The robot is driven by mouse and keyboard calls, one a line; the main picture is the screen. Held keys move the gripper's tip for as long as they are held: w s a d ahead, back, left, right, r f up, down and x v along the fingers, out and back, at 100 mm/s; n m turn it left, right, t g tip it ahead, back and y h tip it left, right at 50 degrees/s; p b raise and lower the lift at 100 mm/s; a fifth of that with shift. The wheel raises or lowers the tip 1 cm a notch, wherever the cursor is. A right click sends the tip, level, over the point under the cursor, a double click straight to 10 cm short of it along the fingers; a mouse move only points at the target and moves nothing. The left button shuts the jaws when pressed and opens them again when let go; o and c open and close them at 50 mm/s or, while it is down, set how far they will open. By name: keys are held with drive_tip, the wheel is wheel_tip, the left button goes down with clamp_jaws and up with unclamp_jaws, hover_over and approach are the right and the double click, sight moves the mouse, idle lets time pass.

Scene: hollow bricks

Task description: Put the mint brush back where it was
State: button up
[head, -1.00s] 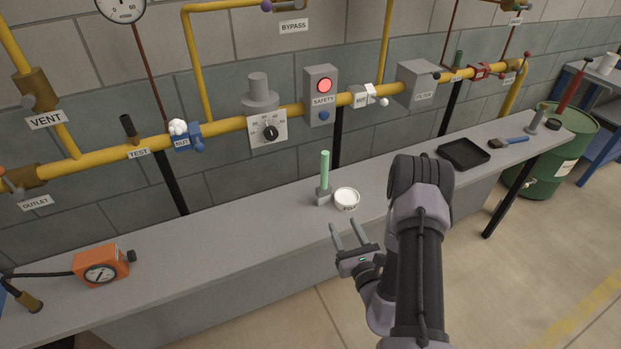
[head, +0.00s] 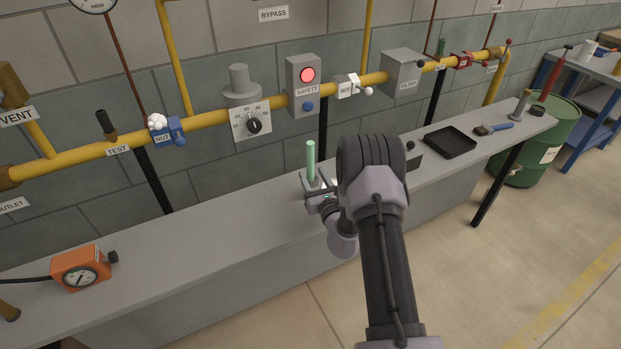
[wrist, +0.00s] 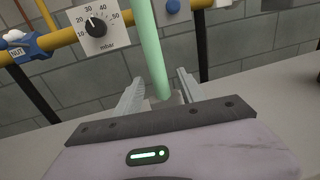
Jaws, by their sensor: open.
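The mint brush (head: 311,160) stands upright on the bench in a small grey holder, with its mint handle pointing up. My gripper (head: 318,185) is open at the holder, low on the handle. In the wrist view the mint handle (wrist: 152,45) rises between the two spread fingers (wrist: 160,82), with gaps visible on both sides. The brush's lower end and most of the holder are hidden by my gripper. I cannot tell whether either finger touches the handle.
The grey bench (head: 200,238) is clear to the left up to an orange gauge box (head: 80,268). A black tray (head: 450,141) and a blue-handled brush (head: 495,128) lie to the right. The yellow pipe (head: 215,121) with valves runs along the wall behind. My arm hides the white tin.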

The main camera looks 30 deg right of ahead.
clamp_jaws()
